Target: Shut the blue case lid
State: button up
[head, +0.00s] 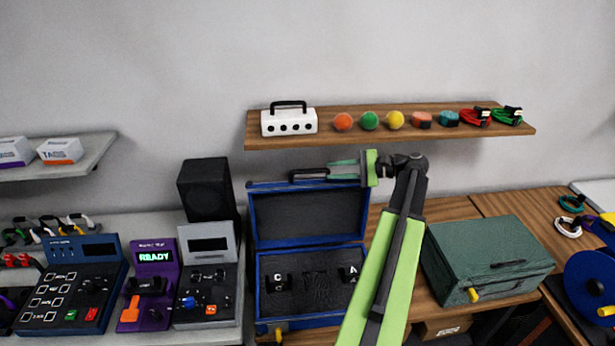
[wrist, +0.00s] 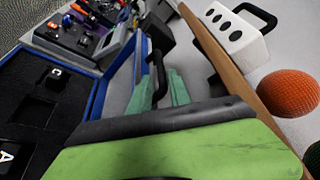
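The blue case (head: 261,300) stands open on the worktop. Its lid (head: 308,215) is raised, nearly upright, with a dark inner face. A black handle (head: 308,174) sits at the lid's top edge. The dark insert in the base holds slots marked C and A. My gripper (head: 332,169) is at the lid's top right, with its teal fingers pointing left at the handle's right end. In the wrist view, my gripper (wrist: 159,80) shows a gap between its fingers, with the dark handle (wrist: 158,68) at the tips. I cannot tell whether they touch it.
A wooden shelf (head: 400,135) with a white box (head: 289,122), coloured balls and cables hangs just above my gripper. A green case (head: 487,258) stands shut at the right. A black speaker (head: 207,190) and several devices stand at the left.

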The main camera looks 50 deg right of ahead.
aim_at(314, 171)
jog(key=b+x, duration=0.1)
jog(key=x, duration=0.7)
jog(key=shift+w+a+f, duration=0.1)
jog(key=shift+w+a, duration=0.05)
jog(key=shift+w, duration=0.15)
grip_shut()
dwell(0.8)
